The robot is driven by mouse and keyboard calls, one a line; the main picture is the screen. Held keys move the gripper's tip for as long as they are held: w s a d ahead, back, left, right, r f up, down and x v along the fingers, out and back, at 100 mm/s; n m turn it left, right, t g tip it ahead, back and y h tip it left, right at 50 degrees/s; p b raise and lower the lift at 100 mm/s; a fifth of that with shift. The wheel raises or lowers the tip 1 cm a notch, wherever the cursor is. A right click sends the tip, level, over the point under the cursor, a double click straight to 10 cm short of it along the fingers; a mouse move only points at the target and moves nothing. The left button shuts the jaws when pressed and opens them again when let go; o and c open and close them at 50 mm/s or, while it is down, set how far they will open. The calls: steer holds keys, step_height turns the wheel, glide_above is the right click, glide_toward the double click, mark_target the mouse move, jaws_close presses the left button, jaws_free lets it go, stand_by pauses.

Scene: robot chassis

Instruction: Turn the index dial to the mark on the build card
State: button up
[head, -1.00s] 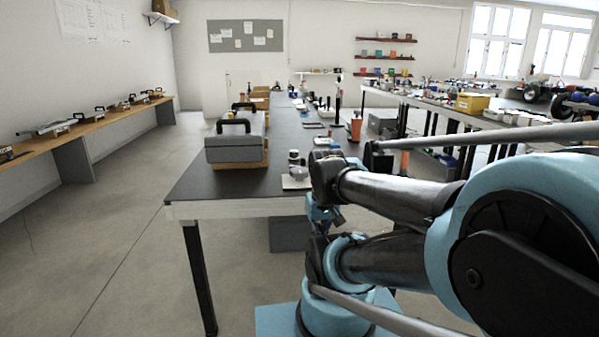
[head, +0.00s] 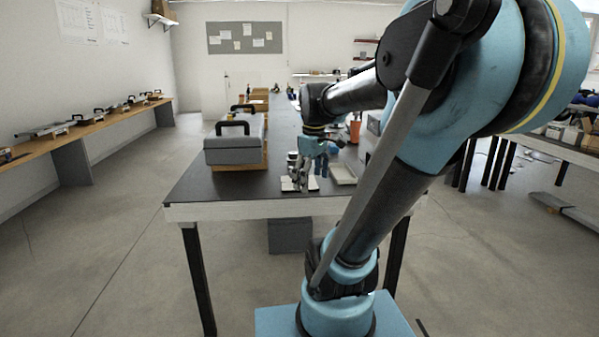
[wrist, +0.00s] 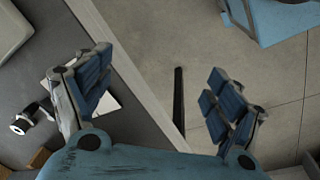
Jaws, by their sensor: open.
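My gripper (head: 308,170) is at the near end of the dark bench (head: 225,190) in the head view, fingers pointing down. In the wrist view its blue-padded fingers (wrist: 160,98) are wide apart with nothing between them. A flat white plate (head: 287,184) lies on the bench beside and partly behind the gripper. It also shows in the wrist view (wrist: 103,105), partly hidden by the left finger. A small black-and-white round piece (wrist: 22,122) is left of that finger. I cannot make out the dial's marks or any writing on a build card.
A grey case with a black handle (head: 235,148) stands on the bench left of the gripper. A pale flat tray (head: 342,174) lies just right of it. The bench's pale front edge (wrist: 140,70) runs below the gripper, with open floor beyond.

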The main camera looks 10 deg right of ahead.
steer(key=w+r+n+g, duration=0.1)
steer(key=w+r+n, duration=0.55)
steer(key=w, duration=0.45)
steer(key=w+r+n, duration=0.5)
steer(key=w+n, duration=0.2)
steer(key=w, duration=0.5)
steer(key=f, duration=1.7)
steer(key=shift+d+f, duration=0.2)
steer(key=shift+d, duration=0.05)
steer(key=c, duration=1.1)
